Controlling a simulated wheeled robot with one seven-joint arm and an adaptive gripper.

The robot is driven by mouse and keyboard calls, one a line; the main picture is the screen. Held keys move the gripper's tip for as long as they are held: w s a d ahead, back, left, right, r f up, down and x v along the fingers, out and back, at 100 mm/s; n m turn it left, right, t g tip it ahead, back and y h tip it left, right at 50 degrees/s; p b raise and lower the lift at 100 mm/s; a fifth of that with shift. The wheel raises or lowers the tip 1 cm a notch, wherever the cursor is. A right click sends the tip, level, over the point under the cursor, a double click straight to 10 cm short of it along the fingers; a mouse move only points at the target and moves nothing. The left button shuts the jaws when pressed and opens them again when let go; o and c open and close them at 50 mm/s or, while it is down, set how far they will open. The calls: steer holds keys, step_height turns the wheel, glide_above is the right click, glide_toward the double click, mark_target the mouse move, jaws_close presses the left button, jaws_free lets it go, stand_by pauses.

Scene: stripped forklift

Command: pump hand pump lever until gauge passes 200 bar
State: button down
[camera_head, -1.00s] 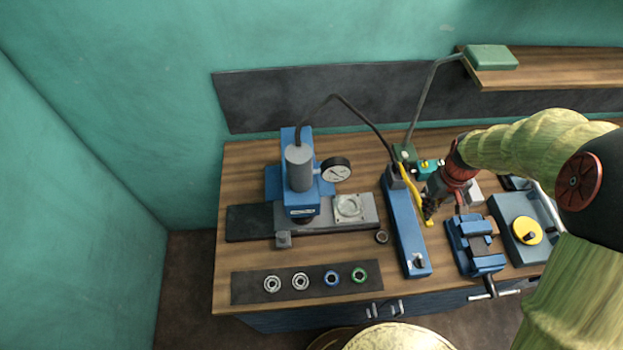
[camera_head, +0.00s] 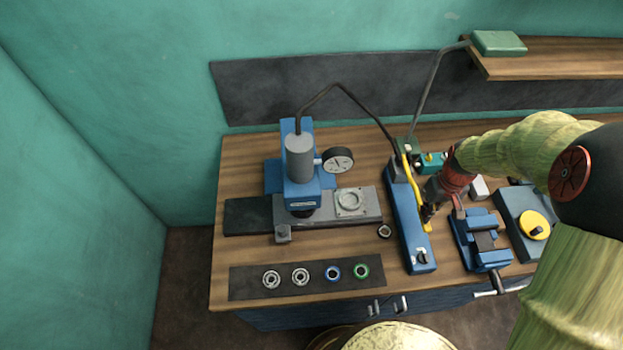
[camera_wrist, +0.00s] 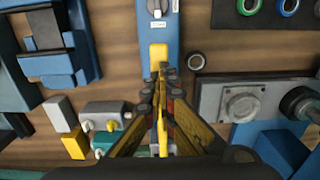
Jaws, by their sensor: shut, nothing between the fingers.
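The hand pump (camera_head: 406,225) is a long blue body on the bench, with a yellow lever (camera_head: 407,172) along its top. The lever lies low, close to the body. In the wrist view the lever's yellow end (camera_wrist: 158,54) shows just beyond my fingertips, and its shaft runs back beneath them. My gripper (camera_head: 428,212) is shut and empty, over the lever near its end; it also shows in the wrist view (camera_wrist: 163,76). I cannot tell whether it touches the lever. The round white gauge (camera_head: 338,160) sits right of the blue press (camera_head: 300,180); its reading is too small to make out.
A blue vise (camera_head: 480,240) stands close right of the pump, with a grey box with a yellow knob (camera_head: 535,225) beyond it. A small dark ring (camera_head: 384,231) lies left of the pump. Several rings lie on a dark mat (camera_head: 315,285) at the front left. A black hose (camera_head: 350,97) arches from press to pump.

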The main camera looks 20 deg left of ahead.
step_height(320, 180, down, 3)
steer(key=shift+r+b, duration=0.2)
steer(key=shift+b, duration=0.35)
steer(key=shift+w+r+p, duration=0.15)
steer(key=shift+r+p, duration=2.6)
steer(key=shift+r, duration=1.45)
step_height(320, 180, up, 7)
steer(key=p, duration=0.4)
steer(key=shift+r+p, duration=0.15)
steer(key=shift+p, duration=0.15)
